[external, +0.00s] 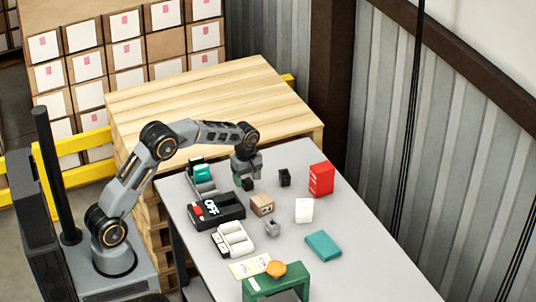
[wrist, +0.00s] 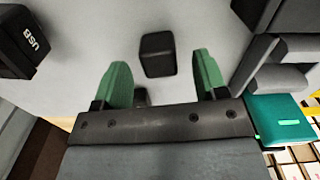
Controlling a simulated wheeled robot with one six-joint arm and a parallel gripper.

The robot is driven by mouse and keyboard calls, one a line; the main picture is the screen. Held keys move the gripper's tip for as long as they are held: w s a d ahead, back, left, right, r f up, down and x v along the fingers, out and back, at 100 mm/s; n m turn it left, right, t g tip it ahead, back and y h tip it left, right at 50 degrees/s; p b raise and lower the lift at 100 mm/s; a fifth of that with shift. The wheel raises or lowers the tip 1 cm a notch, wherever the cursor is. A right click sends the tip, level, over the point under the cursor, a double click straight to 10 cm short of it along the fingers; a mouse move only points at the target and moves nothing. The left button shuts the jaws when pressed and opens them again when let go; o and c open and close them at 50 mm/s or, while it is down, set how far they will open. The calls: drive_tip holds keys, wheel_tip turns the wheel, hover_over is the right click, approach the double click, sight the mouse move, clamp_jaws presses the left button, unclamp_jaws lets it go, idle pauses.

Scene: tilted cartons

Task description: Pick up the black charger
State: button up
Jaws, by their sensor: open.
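My gripper (external: 246,176) is low over the table's far left part, open, with green fingers apart in the wrist view (wrist: 161,60). A small plain black block (wrist: 157,54) lies between and slightly beyond the fingertips, not visibly touched; in the external view it is a dark shape (external: 248,185) under the gripper. A second black block marked "USB" (wrist: 27,42) sits well left of the fingers in the wrist view, and stands right of the gripper in the external view (external: 285,177). I cannot tell for certain which is the black charger; the USB mark suggests the second.
A grey holder with a teal item (external: 201,173) and a black box (external: 217,210) are left of my gripper. A red box (external: 321,179), brown carton (external: 262,205), white block (external: 304,210) and teal block (external: 323,246) stand on the grey table (external: 365,270). The front right is clear.

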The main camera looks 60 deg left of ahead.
drive_tip(key=shift+f, duration=1.15)
drive_tip(key=c, duration=1)
drive_tip(key=shift+r, duration=0.1)
